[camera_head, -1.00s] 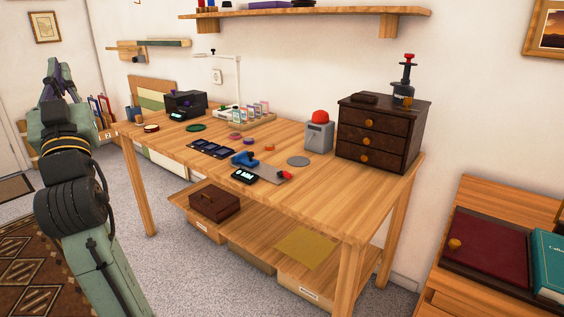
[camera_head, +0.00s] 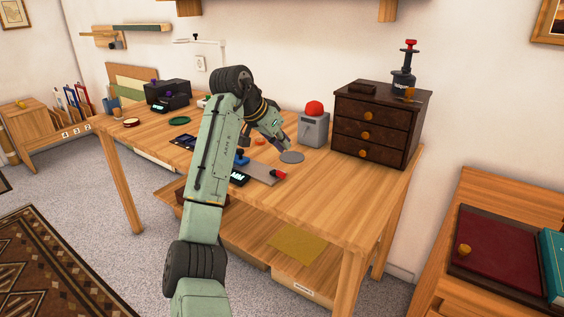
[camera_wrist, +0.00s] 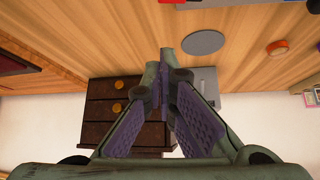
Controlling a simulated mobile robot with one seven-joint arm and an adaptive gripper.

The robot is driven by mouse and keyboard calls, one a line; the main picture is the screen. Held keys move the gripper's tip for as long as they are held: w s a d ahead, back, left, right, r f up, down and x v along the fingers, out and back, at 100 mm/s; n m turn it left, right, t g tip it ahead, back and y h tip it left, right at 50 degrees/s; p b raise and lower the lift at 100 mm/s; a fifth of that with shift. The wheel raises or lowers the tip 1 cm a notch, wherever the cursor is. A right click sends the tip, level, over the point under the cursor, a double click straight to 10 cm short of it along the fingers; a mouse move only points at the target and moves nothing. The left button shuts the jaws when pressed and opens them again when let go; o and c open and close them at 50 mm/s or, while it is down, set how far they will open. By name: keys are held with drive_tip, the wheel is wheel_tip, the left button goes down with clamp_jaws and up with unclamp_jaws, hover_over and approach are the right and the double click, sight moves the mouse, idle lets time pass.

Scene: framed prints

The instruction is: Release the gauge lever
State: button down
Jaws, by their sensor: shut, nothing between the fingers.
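The gauge has a flat grey base (camera_head: 262,172), a blue body (camera_head: 241,159) and a black display (camera_head: 239,178), and lies near the front of the workbench. A red-tipped lever (camera_head: 279,174) shows at the base's right end. My gripper (camera_head: 288,144) is above the bench, behind the lever and apart from it. In the wrist view my gripper (camera_wrist: 166,58) is shut and empty, with its fingertips together. Only part of the gauge shows at the top edge there. My arm crosses the gauge's left side in the head view.
A grey disc (camera_head: 291,157) lies on the workbench (camera_head: 330,192) behind the gauge. A grey box with a red dome (camera_head: 314,128) and a dark drawer chest (camera_head: 376,124) stand behind to the right. The bench's front right is clear.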

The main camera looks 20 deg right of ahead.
sight(278, 174)
drive_tip(key=p+x, duration=0.1)
drive_tip(key=x, duration=0.8)
drive_tip(key=shift+d+f, duration=0.15)
drive_tip(key=shift+a+f+p, duration=0.2)
drive_tip(key=shift+a+p, duration=0.05)
drive_tip(key=shift+p, duration=0.1)
drive_tip(key=shift+s+a, duration=0.4)
drive_tip(key=shift+a, duration=0.3)
drive_tip(key=shift+s+a, duration=0.4)
drive_tip(key=shift+a, duration=0.3)
